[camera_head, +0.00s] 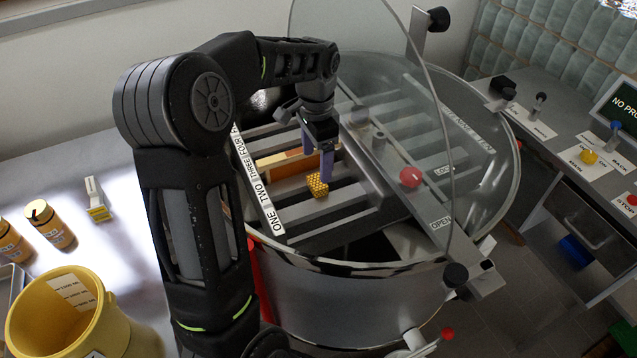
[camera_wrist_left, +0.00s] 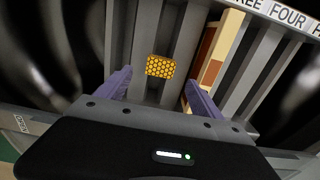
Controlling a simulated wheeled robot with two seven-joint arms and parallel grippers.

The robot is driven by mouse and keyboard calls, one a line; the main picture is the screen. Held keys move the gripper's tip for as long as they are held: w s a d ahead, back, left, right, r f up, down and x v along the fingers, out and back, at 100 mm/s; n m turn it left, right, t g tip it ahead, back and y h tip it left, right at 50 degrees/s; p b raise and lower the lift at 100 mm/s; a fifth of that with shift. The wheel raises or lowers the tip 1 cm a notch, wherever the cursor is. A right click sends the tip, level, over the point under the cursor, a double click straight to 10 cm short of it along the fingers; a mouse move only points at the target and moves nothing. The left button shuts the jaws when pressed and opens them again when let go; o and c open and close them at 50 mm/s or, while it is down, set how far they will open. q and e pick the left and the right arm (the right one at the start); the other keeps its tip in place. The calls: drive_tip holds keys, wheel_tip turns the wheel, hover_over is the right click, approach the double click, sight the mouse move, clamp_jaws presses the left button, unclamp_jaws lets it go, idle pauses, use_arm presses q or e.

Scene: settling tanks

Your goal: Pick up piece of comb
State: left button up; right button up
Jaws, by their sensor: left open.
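The piece of comb (camera_head: 318,185) is a small golden-yellow block with a honeycomb pattern. It lies on the grey slatted rack in the round metal tank (camera_head: 350,300), near the labels ONE and TWO. In the left wrist view the comb (camera_wrist_left: 160,66) shows between and beyond the two purple fingers. My left gripper (camera_head: 316,160) is open and points down just above and behind the comb, with nothing between its fingers. It also shows in the left wrist view (camera_wrist_left: 158,88). I cannot tell whether a finger touches the comb. My right gripper is not in view.
A wooden frame (camera_head: 280,162) sits in the slots beside the comb. A clear lid (camera_head: 375,60) stands raised, and a crossbar with a red knob (camera_head: 410,177) spans the tank. A yellow bucket (camera_head: 60,315) and jars (camera_head: 48,225) stand at left.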

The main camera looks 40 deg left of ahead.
sight(316, 181)
use_arm(q)
drive_tip(key=shift+f, duration=0.7)
drive_tip(key=shift+s+a+f+p, duration=0.1)
drive_tip(key=shift+f+p, duration=0.7)
drive_tip(key=shift+f, duration=1.8)
drive_tip(key=c, duration=1.5)
drive_tip(key=shift+o, duration=0.2)
drive_tip(key=shift+r, duration=0.15)
wheel_tip(316, 181, up, 10)
drive_tip(key=b, duration=0.1)
drive_tip(key=shift+b, duration=0.3)
